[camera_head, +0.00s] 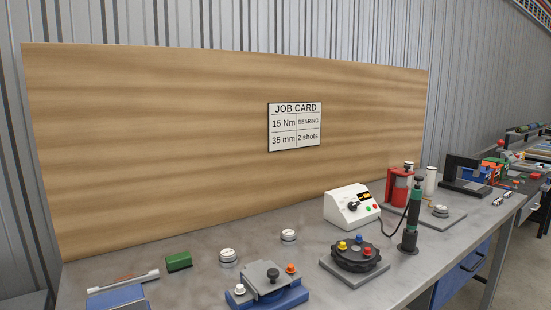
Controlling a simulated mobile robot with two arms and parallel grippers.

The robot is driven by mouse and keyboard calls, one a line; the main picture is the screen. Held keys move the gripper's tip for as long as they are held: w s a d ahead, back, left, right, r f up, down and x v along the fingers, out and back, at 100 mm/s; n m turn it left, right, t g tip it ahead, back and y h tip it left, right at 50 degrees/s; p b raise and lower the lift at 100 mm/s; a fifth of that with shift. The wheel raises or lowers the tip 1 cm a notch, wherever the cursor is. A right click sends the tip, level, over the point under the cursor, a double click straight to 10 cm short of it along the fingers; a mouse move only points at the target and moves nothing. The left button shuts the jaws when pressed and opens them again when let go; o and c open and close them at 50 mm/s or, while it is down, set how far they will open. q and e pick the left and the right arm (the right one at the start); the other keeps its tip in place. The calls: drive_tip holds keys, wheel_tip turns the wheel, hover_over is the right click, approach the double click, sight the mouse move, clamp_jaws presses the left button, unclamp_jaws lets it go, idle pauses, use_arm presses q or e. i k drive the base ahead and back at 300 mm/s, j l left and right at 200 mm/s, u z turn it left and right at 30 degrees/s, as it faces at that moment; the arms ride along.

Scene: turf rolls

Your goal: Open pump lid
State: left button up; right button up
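A blue-based unit (285,300) sits at the front middle of the bench. A flat grey plate, which looks like the pump lid (256,274), lies on top of it with a dark round knob (272,275). An orange-red fitting (291,268) stands at its right rear and a white and orange one (240,290) at its left. The lid appears to lie flat and closed. Neither of my grippers is in view.
A black round part with coloured caps (355,257) is on a grey plate at right.

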sight(405, 173)
drive_tip(key=i+l, duration=0.15)
drive_tip(key=l, duration=0.25)
drive_tip(key=i+l, duration=0.2)
drive_tip(key=l, duration=0.2)
drive_tip(key=i+l, duration=0.15)
drive_tip(key=l, duration=0.2)
drive_tip(key=i+l+z, duration=0.1)
drive_tip(key=l, duration=0.25)
drive_tip(key=i+l+z, duration=0.1)
drive_tip(key=l, duration=0.25)
drive_tip(key=i+l+z, duration=0.6)
drive_tip(key=z, duration=0.15)
drive_tip(key=i+l+z, duration=0.4)
drive_tip(key=i+z, duration=0.4)
drive_tip(key=i, duration=0.6)
drive_tip(key=i+l+u, duration=0.1)
drive_tip(key=i, duration=0.45)
drive_tip(key=i+u, duration=0.25)
drive_tip(key=u, duration=0.2)
drive_tip(key=i+u, duration=0.25)
drive_tip(key=u, duration=0.2)
drive_tip(key=i+l+u, duration=0.15)
drive_tip(key=u, duration=0.3)
drive_tip(key=i+u, duration=0.25)
drive_tip(key=u, duration=0.2)
drive_tip(key=i+u, duration=0.25)
drive_tip(key=u, duration=0.2)
drive_tip(key=i+l+u, duration=0.2)
drive_tip(key=u, duration=0.25)
